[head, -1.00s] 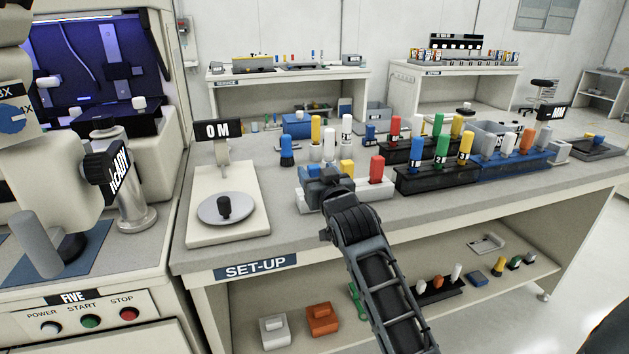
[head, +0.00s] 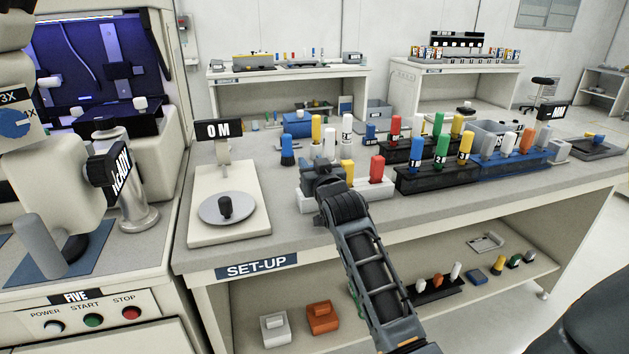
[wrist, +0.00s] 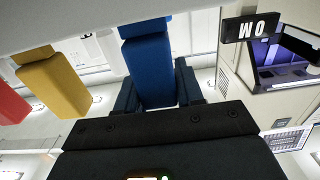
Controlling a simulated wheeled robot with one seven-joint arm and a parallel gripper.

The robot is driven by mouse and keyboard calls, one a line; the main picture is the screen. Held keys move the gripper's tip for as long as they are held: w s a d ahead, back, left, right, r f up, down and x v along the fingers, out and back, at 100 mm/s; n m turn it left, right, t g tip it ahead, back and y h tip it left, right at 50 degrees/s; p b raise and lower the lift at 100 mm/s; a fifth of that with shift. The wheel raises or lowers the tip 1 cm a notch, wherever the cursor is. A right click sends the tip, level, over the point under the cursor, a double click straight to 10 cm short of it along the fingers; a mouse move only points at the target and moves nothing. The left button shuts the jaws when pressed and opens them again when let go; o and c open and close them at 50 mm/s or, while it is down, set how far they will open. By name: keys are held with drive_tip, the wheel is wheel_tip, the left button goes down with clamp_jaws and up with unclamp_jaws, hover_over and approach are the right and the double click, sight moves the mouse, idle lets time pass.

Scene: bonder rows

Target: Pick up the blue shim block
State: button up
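The blue shim block (wrist: 150,68) stands between the two fingers of my gripper (wrist: 157,92) in the wrist view. The fingers lie close along both sides of it, and I cannot tell whether they press on it. In the head view my gripper (head: 322,180) is over the left end of a white holder (head: 375,192) on the set-up bench and hides most of the blue block. A yellow block (head: 347,172) and a red block (head: 377,169) stand in the same holder. They also show in the wrist view, the yellow one (wrist: 55,85) nearer to the blue block.
A scale with a round plate (head: 227,209) and a "0 M" sign (head: 219,130) stands to the left. A blue-black brush-like piece (head: 287,152) stands behind my gripper. A black rack (head: 437,180) and a blue rack (head: 512,163) with coloured pieces stand to the right.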

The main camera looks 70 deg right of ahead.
drive_tip(key=c, duration=0.5)
drive_tip(key=shift+r, duration=0.15)
drive_tip(key=shift+r, duration=0.2)
drive_tip(key=s+d+r, duration=0.3)
drive_tip(key=s+r, duration=0.7)
drive_tip(key=s, duration=0.1)
drive_tip(key=shift+s+r, duration=0.15)
drive_tip(key=shift+r, duration=0.05)
